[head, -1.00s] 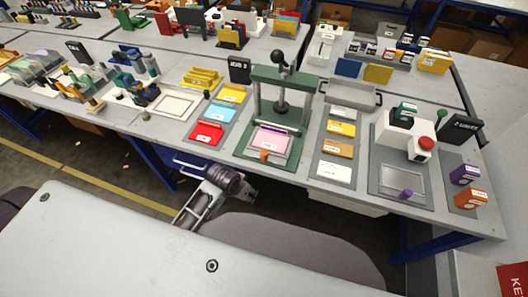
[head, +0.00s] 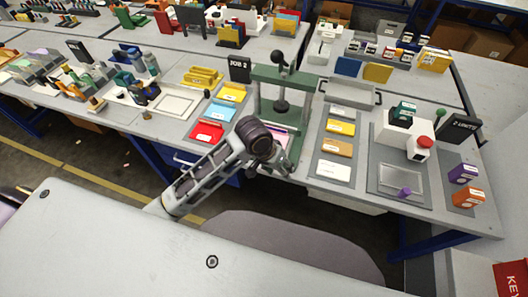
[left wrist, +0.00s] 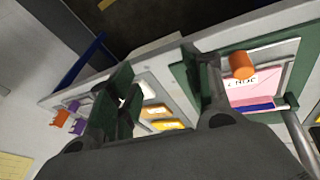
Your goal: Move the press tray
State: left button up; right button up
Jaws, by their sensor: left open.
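The press tray holds a pink card (left wrist: 258,86) and has an orange knob (left wrist: 241,65) on its front edge. It lies in the base of the green press (head: 282,76). In the head view my left arm covers most of the tray and its knob. My left gripper (head: 284,166) is at the front of the press. In the left wrist view the left gripper (left wrist: 157,65) is open and empty, with the knob just to the right of its right finger, apart from the other finger. My right gripper is not in view.
Right of the press is a grey strip with yellow, orange and white cards (head: 335,170). Left are red, blue and yellow cards (head: 206,131). A stamping unit with a red button (head: 425,142) stands farther right. A grey tray (head: 350,94) lies behind the strip.

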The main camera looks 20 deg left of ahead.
pick_arm(q)
jog(key=w+a+r+n+g+y, duration=0.2)
jog(key=w+a+r+n+y, duration=0.1)
jog(key=w+a, duration=0.5)
notch_tip(320, 180, up, 3)
jog(key=shift+w+a+f+n, duration=0.15)
jog(key=shift+w+n, duration=0.55)
jog(key=shift+w, duration=0.4)
jog(key=shift+f, duration=6.85)
grip_shut()
